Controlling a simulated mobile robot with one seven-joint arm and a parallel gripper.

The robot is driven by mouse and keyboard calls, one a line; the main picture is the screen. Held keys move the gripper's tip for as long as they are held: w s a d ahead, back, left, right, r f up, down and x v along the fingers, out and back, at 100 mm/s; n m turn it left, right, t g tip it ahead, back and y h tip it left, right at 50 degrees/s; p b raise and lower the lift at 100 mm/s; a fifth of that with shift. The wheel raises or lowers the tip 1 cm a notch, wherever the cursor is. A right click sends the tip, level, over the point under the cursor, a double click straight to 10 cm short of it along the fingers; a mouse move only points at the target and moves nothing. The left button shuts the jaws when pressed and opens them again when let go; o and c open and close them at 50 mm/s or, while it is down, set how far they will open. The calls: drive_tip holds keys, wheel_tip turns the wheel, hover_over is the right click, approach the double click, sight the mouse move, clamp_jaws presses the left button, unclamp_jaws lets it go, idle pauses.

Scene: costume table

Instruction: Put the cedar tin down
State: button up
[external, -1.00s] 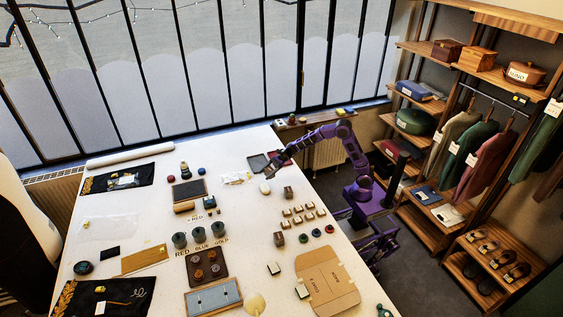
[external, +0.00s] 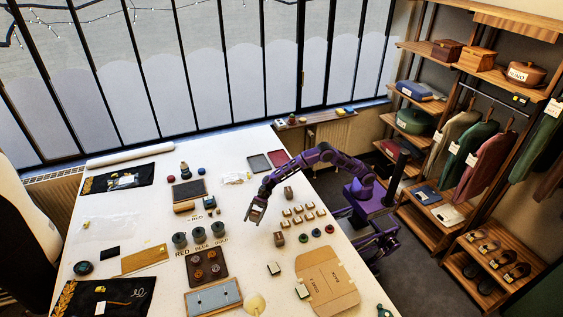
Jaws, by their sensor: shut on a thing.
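The tin is mostly hidden by the fingers and too small to read. I cannot tell whether it touches the tabletop.
Several small light-topped tins (external: 298,210) stand in rows to the right. A brown block (external: 288,193) stands behind them and another (external: 279,239) in front.

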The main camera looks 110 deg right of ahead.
drive_tip(key=shift+f+b, duration=0.3)
drive_tip(key=shift+f, duration=2.7)
drive_tip(key=shift+f, duration=0.15)
drive_tip(key=o, duration=1.3)
drive_tip(key=shift+r, duration=0.2)
drive_tip(key=shift+s+d+r, duration=0.1)
drive_tip(key=shift+s+d, duration=0.1)
drive_tip(key=shift+d, duration=0.1)
drive_tip(key=v, duration=1.1)
drive_tip(key=shift+s+d, duration=0.1)
drive_tip(key=shift+s, duration=0.15)
